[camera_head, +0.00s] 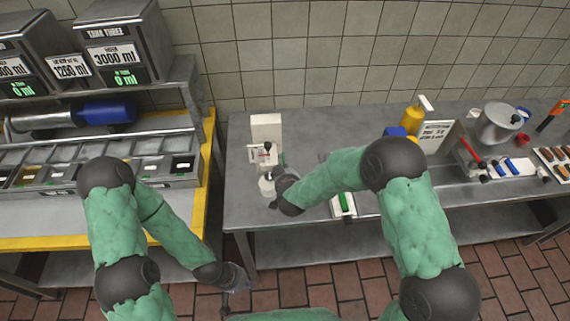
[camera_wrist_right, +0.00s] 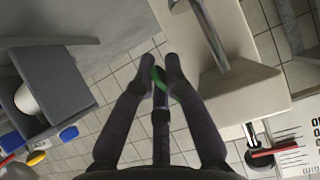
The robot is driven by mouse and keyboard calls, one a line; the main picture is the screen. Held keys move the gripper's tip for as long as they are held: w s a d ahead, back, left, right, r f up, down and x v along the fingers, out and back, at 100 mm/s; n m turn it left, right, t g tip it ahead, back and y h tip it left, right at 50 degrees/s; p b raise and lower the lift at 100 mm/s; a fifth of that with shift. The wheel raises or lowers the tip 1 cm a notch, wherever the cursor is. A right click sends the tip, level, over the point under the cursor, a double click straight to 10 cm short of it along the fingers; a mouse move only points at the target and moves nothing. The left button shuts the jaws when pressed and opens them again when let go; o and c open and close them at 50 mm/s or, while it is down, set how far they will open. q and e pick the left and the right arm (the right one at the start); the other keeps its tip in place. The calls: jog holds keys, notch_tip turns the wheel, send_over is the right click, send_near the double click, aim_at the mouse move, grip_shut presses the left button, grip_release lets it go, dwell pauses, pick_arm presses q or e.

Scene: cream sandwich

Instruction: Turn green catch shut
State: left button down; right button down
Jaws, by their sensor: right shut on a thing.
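The green catch (camera_wrist_right: 158,77) shows as a small green curved piece between the fingertips of my right gripper (camera_wrist_right: 160,78) in the right wrist view. The fingers are closed on it and hide most of it. A cream dispenser (camera_head: 266,130) stands at the left part of the counter in the head view, and its cream body (camera_wrist_right: 240,95) fills the upper right of the right wrist view. My right gripper (camera_head: 283,186) is at its lower right side. My left gripper (camera_head: 237,284) hangs low in front of the counter, empty, with its fingers apart.
A white tray with a green strip (camera_head: 344,204) lies on the counter right of my right gripper. A yellow bottle (camera_head: 411,118), a sign (camera_head: 434,135) and a pot (camera_head: 497,122) stand further right. A yellow-edged station (camera_head: 203,190) borders the left.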

jog(key=shift+r+g+p, duration=0.15)
jog(key=shift+g+p, duration=0.15)
jog(key=shift+p, duration=0.35)
jog(key=c, duration=1.3)
grip_release()
jog(key=shift+s, duration=0.15)
jog(key=v, duration=1.1)
jog(key=shift+s+r, duration=0.3)
